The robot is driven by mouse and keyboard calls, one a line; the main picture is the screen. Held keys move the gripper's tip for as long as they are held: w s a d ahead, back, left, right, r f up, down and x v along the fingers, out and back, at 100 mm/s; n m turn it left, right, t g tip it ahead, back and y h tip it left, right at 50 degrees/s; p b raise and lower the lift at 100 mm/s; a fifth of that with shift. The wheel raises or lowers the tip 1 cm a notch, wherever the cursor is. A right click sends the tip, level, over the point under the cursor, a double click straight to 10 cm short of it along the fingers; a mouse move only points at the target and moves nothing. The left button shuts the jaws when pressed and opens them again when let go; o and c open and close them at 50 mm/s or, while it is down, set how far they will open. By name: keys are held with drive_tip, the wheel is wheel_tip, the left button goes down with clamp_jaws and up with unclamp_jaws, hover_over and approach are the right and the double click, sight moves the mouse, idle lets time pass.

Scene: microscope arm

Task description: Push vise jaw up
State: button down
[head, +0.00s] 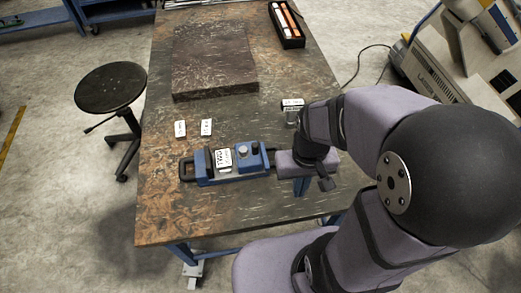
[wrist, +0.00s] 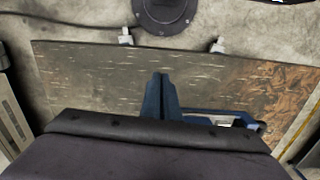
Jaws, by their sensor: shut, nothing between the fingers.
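The blue vise (head: 205,168) lies lengthwise across the worktable in the head view, with a dark loop at its left end. A white labelled piece (head: 223,158) sits on it near the middle, and a silver knob (head: 243,152) tops the blue block to the right. In the wrist view my gripper's fingers (wrist: 161,78) are together and empty. Part of the vise (wrist: 252,118) shows to their right; my wrist housing hides the rest.
The worktable (head: 160,215) has a dark slab (head: 213,60) at the back. Two small white labelled pieces (head: 180,128) (head: 206,126) lie behind the vise. A small clear labelled container (head: 292,112) stands beside my arm. The front left of the table is clear.

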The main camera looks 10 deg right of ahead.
sight(264, 159)
drive_tip(key=w+d+f+m+y+p, duration=0.1)
drive_tip(key=w+d+m+y+p, duration=0.1)
drive_tip(key=w+d+m, duration=0.5)
drive_tip(key=w+a+r+m+y, duration=0.2)
drive_tip(key=w+a+r+m, duration=0.2)
drive_tip(key=w+m, duration=0.4)
drive_tip(key=shift+r+m, duration=0.9)
drive_tip(key=shift+m, duration=0.3)
drive_tip(key=p+x, duration=0.1)
drive_tip(key=x, duration=0.9)
drive_tip(key=shift+w+a+f, duration=0.1)
drive_tip(key=shift+a, duration=0.1)
drive_tip(key=a+p, duration=0.1)
drive_tip(key=a, duration=0.2)
drive_tip(key=shift+w+a, duration=0.1)
drive_tip(key=shift+a, duration=0.3)
